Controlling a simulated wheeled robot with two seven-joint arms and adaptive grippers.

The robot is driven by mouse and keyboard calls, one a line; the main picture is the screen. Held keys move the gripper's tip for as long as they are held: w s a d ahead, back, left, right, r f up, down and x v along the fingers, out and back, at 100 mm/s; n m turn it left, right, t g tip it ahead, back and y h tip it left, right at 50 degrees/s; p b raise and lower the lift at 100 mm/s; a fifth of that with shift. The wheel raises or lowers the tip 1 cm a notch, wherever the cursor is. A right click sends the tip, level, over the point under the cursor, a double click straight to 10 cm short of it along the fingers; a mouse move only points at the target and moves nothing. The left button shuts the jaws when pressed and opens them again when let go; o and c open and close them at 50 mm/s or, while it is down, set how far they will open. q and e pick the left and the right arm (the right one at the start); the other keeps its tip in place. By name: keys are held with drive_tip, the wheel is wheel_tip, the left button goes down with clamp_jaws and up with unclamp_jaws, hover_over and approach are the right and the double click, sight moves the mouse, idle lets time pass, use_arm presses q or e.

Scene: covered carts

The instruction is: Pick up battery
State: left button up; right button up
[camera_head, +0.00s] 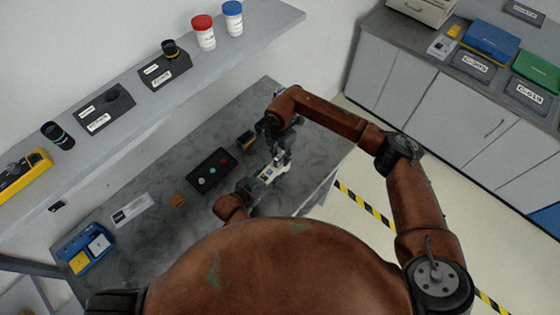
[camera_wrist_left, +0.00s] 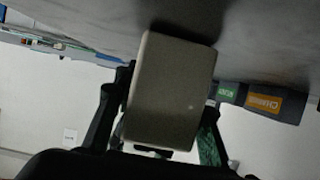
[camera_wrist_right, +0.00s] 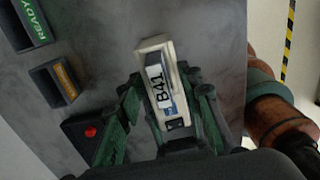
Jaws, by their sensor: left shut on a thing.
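The battery is a pale block with a white label reading B41 (camera_wrist_right: 157,84). In the left wrist view its plain beige face (camera_wrist_left: 170,90) fills the space between my left gripper's fingers (camera_wrist_left: 160,118). In the head view the battery (camera_head: 268,174) is above the grey table, between my grippers. My left gripper (camera_head: 254,187) is shut on it. My right gripper (camera_head: 280,152) has its green fingers (camera_wrist_right: 168,110) spread on both sides of the battery, and appears open. Whether they touch it is hard to tell.
Dark holders labelled READY (camera_wrist_right: 24,24) and in orange (camera_wrist_right: 55,84) stand on the table (camera_head: 165,225). A black box with buttons (camera_head: 212,172) is beside them. A blue tray (camera_head: 84,248) sits at the lower left. A shelf (camera_head: 125,125) runs along the wall.

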drive_tip(key=shift+c, duration=0.5)
clamp_jaws()
